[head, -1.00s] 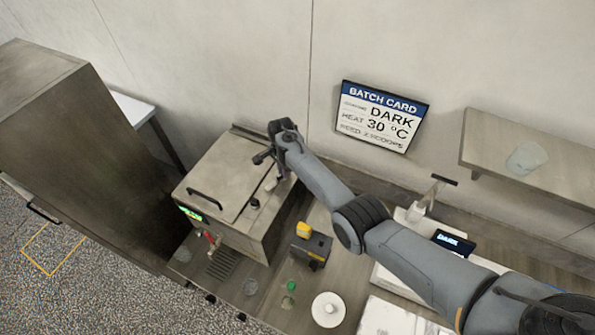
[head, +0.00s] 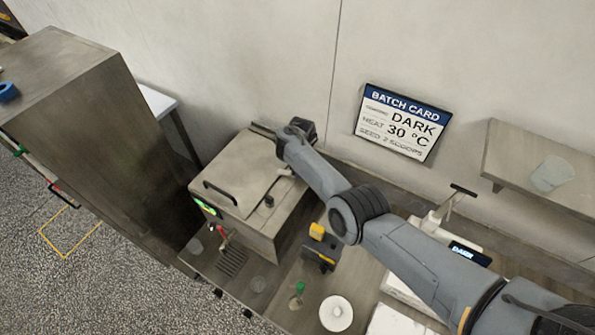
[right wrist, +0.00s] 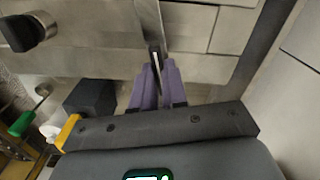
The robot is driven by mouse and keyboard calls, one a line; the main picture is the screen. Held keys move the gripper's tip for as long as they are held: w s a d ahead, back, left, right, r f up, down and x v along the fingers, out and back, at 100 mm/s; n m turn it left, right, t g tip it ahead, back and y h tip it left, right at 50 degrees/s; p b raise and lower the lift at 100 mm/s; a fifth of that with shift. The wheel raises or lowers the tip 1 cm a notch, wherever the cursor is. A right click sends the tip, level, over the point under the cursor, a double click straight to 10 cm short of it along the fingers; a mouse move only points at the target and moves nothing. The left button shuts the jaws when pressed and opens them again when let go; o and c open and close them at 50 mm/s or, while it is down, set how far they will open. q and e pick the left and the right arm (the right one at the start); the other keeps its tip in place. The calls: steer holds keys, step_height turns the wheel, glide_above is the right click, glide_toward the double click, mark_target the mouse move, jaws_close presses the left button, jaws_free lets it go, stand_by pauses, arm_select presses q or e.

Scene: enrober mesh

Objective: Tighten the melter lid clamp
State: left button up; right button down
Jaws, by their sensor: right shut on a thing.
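The melter (head: 245,190) is a steel box with a hinged-looking lid (head: 240,165), which lies closed and has a black bar handle (head: 221,194). My right arm reaches over the melter's right rear side; its gripper is mostly hidden behind the wrist in the head view. In the right wrist view, the purple fingers of my right gripper (right wrist: 158,86) are shut on a thin metal lever (right wrist: 155,50), which seems to be the lid clamp. The rest of the clamp is hard to make out. My left gripper is not in view.
A black knob (head: 269,201) stands on the melter's right front, also in the right wrist view (right wrist: 28,31). A black-and-yellow device (head: 320,248), a green-topped item (head: 299,290) and a white dish (head: 336,313) stand on the counter. A batch card (head: 403,122) hangs behind.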

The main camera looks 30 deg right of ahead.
steer(key=shift+m+b, duration=0.7)
steer(key=shift+m, duration=0.6)
steer(key=c, duration=1.2)
jaws_free()
steer(key=shift+o, duration=0.2)
steer(key=shift+r, duration=0.1)
step_height(320, 180, up, 11)
steer(key=p, duration=0.1)
steer(key=shift+p, duration=0.35)
